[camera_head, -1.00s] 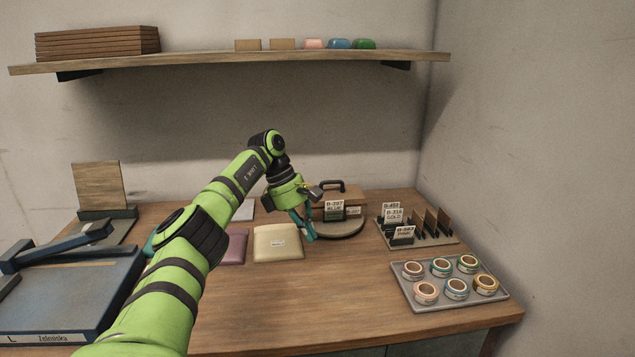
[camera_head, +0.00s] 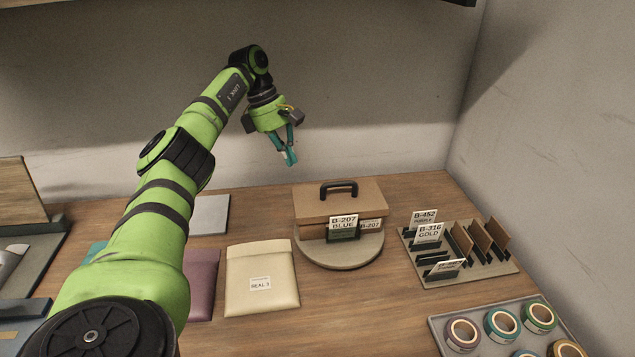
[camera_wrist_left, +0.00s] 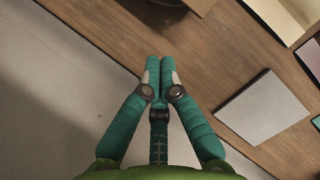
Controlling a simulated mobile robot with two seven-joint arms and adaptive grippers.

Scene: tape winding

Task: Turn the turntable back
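A part of the turntable or box shows at the top edge there. My right gripper is not in view.
A card rack (camera_head: 460,258) with several labels stands right of the turntable. A grey tray of tape rolls (camera_head: 440,325) lies at front right. A cream pouch (camera_head: 262,278) and a purple pouch (camera_head: 203,285) lie at the left. A wall rises behind.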

